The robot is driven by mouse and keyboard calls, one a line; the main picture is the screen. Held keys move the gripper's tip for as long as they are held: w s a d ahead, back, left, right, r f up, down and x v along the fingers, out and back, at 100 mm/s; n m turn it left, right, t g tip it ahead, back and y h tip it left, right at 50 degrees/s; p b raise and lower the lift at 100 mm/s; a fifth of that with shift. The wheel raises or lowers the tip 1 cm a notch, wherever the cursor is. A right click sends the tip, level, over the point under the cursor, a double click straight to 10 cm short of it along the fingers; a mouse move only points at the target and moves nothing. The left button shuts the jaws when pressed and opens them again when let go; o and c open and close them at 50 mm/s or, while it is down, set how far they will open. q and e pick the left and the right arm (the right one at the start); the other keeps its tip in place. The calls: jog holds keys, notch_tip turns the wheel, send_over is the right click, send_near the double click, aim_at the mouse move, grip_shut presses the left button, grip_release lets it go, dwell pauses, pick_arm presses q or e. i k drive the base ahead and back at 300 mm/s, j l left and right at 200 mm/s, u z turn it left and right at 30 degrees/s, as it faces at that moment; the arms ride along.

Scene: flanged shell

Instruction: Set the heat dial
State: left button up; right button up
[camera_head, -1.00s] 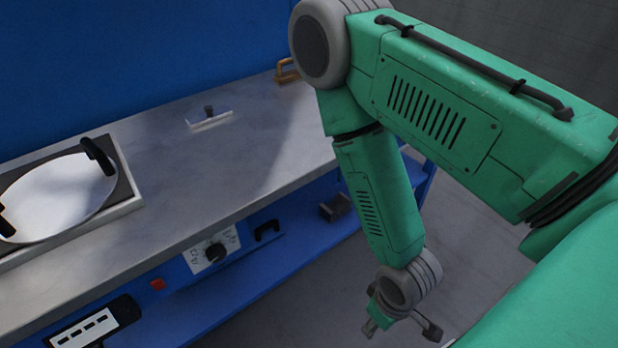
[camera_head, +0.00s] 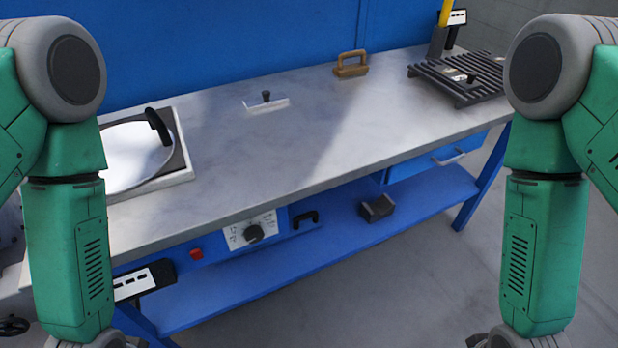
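The heat dial (camera_head: 254,233) is a black round knob on a white marked plate (camera_head: 240,229), set in the blue front of the workbench below the worktop edge. It shows clearly, with nothing in front of it. My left gripper (camera_head: 137,342) is at the bottom left edge, below and left of the dial, mostly cut off by the frame. My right gripper (camera_head: 477,341) is at the bottom edge on the right, well away from the dial, with only a small piece showing. Neither gripper touches the dial. Their fingers are too cut off to judge.
A red button (camera_head: 196,254) and a black handle (camera_head: 305,220) flank the dial. A blue lower shelf (camera_head: 270,277) runs beneath, with a dark block (camera_head: 377,208). On the worktop (camera_head: 290,160) are a round plate (camera_head: 135,155), a wooden handle (camera_head: 350,65) and a black grate (camera_head: 450,80).

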aim_at(254, 234)
jog(key=k+l, duration=0.15)
jog(key=l, duration=0.2)
jog(key=k+l+z, duration=0.15)
jog(key=l, duration=0.2)
jog(key=k+l, duration=0.2)
jog(key=l, duration=0.15)
